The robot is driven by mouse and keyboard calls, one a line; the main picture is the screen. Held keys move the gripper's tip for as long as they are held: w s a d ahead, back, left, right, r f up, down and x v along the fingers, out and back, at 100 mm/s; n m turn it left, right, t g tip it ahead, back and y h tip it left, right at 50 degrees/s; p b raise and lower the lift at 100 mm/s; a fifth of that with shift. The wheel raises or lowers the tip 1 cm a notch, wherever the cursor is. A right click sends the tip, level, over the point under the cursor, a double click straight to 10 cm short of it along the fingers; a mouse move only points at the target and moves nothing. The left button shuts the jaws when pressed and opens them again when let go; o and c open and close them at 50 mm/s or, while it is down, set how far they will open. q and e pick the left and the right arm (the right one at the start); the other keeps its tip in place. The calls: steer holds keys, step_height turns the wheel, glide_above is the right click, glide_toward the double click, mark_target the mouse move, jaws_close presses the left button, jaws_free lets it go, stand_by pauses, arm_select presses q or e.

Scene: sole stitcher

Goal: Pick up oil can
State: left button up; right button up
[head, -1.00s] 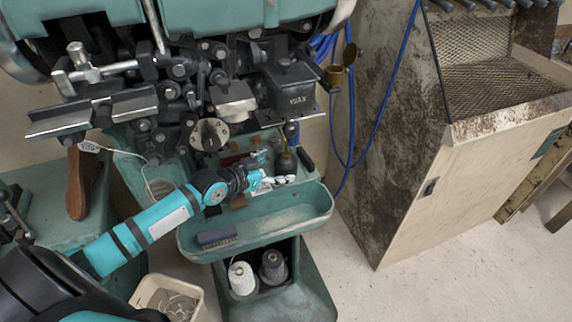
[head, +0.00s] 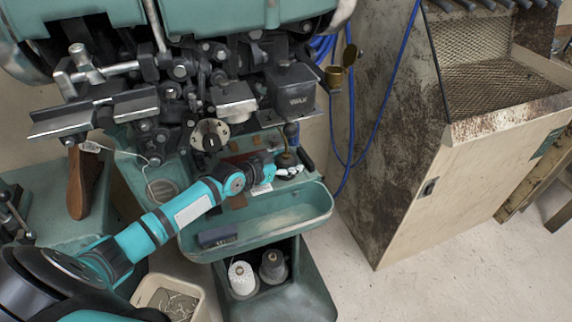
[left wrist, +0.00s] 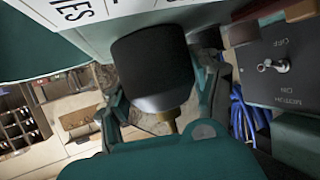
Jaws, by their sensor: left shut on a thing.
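My left gripper (head: 285,170) is over the machine's teal shelf, with its fingers at the oil can (head: 287,158). In the head view the can is small and partly hidden by the gripper, with its brownish top showing just behind the fingers. In the left wrist view a dark, rounded body with a brass tip, which appears to be the oil can (left wrist: 152,70), lies between the two fingers. The gripper is shut on it. I cannot tell whether the can is clear of the shelf. My right gripper is not in view.
The stitching machine with its black wax pot (head: 292,90) hangs close above the shelf. Thread spools (head: 242,278) stand below. A blue hose (head: 352,130) and a rusty cabinet (head: 400,170) are to the right.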

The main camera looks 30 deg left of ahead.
mark_target(285, 152)
arm_select(q)
steer(key=c, duration=0.3)
steer(key=shift+c, duration=0.2)
steer(key=shift+r, duration=0.15)
steer(key=shift+r, duration=0.55)
step_height(285, 152, up, 2)
steer(key=shift+r, duration=0.25)
steer(key=s+d, duration=0.3)
steer(key=s, duration=0.4)
steer(key=s+d+r, duration=0.1)
steer(key=s+d, duration=0.2)
steer(key=s, duration=0.4)
steer(key=shift+s+d, duration=0.3)
steer(key=shift+d, duration=0.1)
